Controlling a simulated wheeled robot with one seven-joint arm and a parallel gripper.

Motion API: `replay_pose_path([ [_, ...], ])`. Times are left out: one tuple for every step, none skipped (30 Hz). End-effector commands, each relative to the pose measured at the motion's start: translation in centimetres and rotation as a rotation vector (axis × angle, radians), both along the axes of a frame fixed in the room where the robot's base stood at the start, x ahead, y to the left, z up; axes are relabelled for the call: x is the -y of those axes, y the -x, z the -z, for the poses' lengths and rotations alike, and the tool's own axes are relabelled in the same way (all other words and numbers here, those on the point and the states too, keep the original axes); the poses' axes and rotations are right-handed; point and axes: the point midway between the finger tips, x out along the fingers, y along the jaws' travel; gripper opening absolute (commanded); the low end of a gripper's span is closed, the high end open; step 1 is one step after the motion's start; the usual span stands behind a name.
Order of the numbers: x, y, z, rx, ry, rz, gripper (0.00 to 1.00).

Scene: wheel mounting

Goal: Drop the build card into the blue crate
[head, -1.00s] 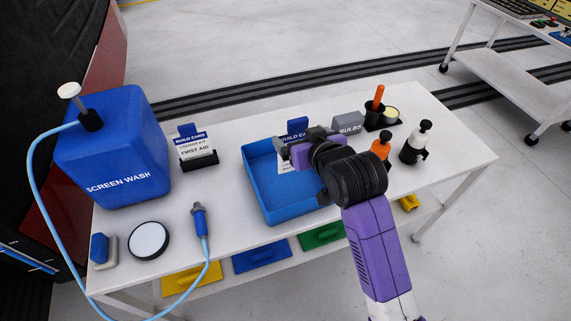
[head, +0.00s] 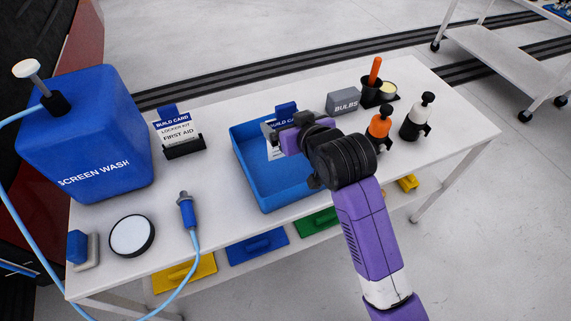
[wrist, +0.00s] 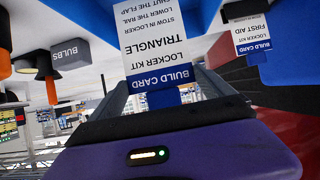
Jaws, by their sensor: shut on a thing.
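My gripper (head: 282,137) is shut on a white build card with a blue band (head: 274,152) and holds it over the back part of the blue crate (head: 252,180). In the wrist view the held build card (wrist: 160,42) reads "Locker kit Triangle", with its blue end between the fingers (wrist: 168,92). The crate is an open, shallow tray on the white table. My gripper and wrist hide part of its right side. Whether the card touches the crate is not clear.
A second build card, marked First Aid (head: 177,131), stands in a black holder left of the crate. A grey Bulbs box (head: 343,101) and spray bottles (head: 416,117) stand to the right. A blue screen wash container (head: 85,140) stands at the far left.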

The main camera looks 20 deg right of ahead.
Motion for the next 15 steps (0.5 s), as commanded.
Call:
replay_pose_path([
  [0.01,-0.01,0.21,0.001,0.000,0.000,0.33],
  [0.01,-0.01,0.20,0.001,0.000,0.000,0.33],
  [0.01,-0.01,0.17,0.001,0.000,0.000,0.33],
  [0.01,-0.01,0.14,0.001,0.000,0.000,0.33],
  [0.00,-0.01,0.11,0.001,0.000,0.000,0.33],
  [0.00,-0.01,0.09,0.001,0.000,0.000,0.33],
  [0.00,-0.01,0.09,0.001,0.000,0.000,0.33],
  [0.00,-0.01,0.09,0.001,0.000,0.000,0.33],
  [0.00,-0.01,0.09,0.001,0.000,0.000,0.97],
  [0.00,-0.01,0.09,0.001,0.000,0.000,1.00],
  [0.00,-0.01,0.10,0.001,0.000,0.000,1.00],
  [0.00,-0.01,0.11,0.001,0.000,0.000,1.00],
  [0.00,-0.01,0.11,0.001,0.000,0.000,1.00],
  [0.00,-0.01,0.11,0.001,0.000,0.000,1.00],
  [0.00,0.00,0.13,0.000,0.000,0.000,1.00],
])
